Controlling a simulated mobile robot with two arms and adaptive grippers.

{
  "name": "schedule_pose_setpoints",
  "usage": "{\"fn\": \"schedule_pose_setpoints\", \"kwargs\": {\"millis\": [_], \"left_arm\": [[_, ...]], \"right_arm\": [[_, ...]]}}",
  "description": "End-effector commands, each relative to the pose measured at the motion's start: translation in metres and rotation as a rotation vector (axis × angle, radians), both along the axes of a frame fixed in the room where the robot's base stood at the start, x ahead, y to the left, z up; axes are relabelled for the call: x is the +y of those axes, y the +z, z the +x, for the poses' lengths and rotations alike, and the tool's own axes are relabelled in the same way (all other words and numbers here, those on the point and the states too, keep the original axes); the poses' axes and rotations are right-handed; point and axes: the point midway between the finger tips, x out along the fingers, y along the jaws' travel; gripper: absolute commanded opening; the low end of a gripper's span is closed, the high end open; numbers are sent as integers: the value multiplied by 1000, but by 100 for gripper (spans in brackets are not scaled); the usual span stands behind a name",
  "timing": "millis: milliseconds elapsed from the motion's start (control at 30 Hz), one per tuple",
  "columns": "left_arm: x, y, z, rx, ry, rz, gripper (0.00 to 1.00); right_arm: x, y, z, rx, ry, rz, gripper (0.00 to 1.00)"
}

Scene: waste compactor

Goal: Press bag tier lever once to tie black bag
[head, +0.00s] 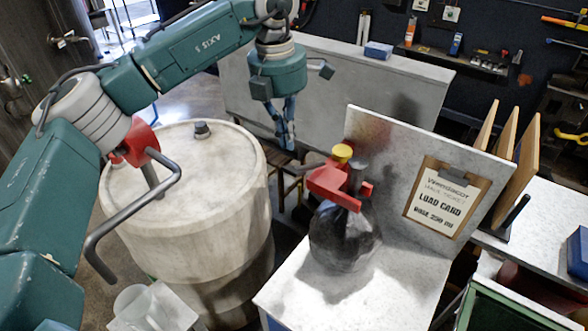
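The red bag tier (330,184) stands at the neck of the black bag (344,238), on the pale bench. A yellow knob (342,152) tops it, and a dark bar sticks out to its left; I cannot tell which part is the lever. The bag is round, dark and glossy, and sits upright. My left gripper (284,134) points down, up and to the left of the bag tier and apart from it. It holds nothing that I can see. Its fingers look close together, but the angle hides any gap. My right gripper is not in view.
A large pale drum (190,185) stands left of the bench. An upright panel behind the bag carries a load card (444,199). The bench front (330,300) is clear.

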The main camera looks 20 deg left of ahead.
Motion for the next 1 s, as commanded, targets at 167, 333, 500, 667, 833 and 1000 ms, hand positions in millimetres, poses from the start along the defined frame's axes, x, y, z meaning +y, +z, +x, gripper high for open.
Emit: {"fn": "schedule_pose_setpoints", "kwargs": {"millis": [167, 333, 500, 667, 833, 1000], "left_arm": [[-1, -5, 0, 1, -1, -1, 0], [-2, -20, 1, 1, -1, 0, 0], [-3, -42, 2, 1, -1, -1, 0], [-4, -61, 4, 1, -2, 0, 0], [-5, -70, 5, -1, -2, -2, 0], [-5, -70, 5, 0, -2, -1, 0]], "right_arm": [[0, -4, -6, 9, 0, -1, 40], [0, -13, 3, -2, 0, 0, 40], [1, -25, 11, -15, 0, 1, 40], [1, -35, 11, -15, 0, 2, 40], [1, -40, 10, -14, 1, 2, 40], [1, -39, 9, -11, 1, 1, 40]]}}
